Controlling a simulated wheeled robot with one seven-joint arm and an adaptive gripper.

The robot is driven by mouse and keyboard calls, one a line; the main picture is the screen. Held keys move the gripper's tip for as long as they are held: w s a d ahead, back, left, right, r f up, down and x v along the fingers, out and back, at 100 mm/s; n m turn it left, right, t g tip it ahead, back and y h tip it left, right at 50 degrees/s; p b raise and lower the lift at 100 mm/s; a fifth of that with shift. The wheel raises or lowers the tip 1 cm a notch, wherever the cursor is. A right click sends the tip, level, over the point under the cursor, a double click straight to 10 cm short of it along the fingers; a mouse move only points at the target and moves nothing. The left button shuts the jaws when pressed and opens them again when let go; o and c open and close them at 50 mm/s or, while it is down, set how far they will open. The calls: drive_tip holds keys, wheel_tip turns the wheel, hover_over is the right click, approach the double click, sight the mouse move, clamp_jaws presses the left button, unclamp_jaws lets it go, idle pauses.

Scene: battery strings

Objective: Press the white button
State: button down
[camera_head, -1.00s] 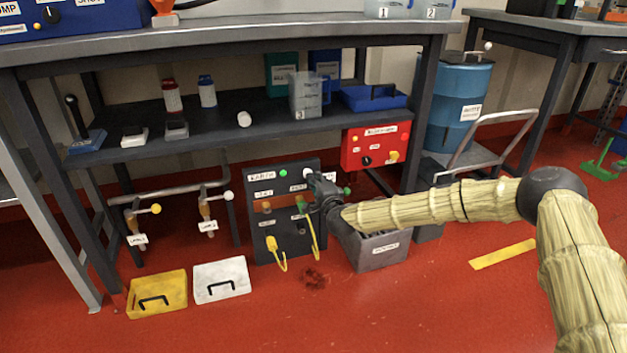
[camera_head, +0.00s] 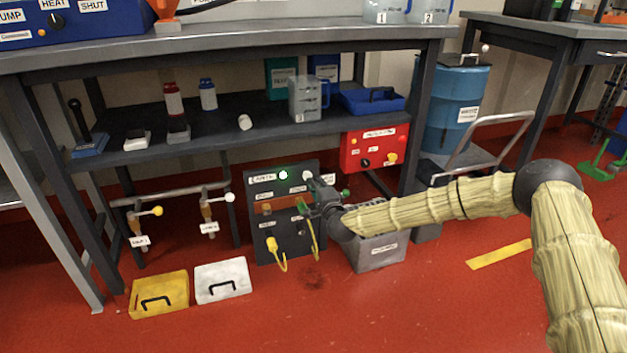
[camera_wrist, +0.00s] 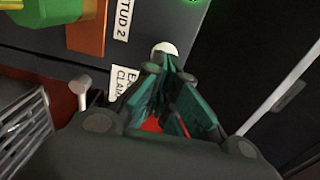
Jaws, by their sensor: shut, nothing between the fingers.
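The white button (camera_head: 307,175) sits near the top right of a dark upright panel (camera_head: 262,222) under the bench. In the wrist view the round white button (camera_wrist: 164,48) shows just beyond the fingertips. My gripper (camera_head: 313,183) is shut and empty, its tips right at the button. In the wrist view the green fingers (camera_wrist: 164,66) meet at the tips and overlap the button's lower edge. I cannot tell whether they press on it.
Yellow cables (camera_head: 313,238) hang from the panel's front. A grey box (camera_head: 375,252) stands right of the panel, beneath my arm. A red control box (camera_head: 374,148) hangs above it. The shelf (camera_head: 215,131) lies above the panel. Yellow and white cases stand on the floor at left.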

drive_tip(key=p+v, duration=0.4)
drive_tip(key=v, duration=0.7)
drive_tip(key=shift+w+d+f, duration=0.1)
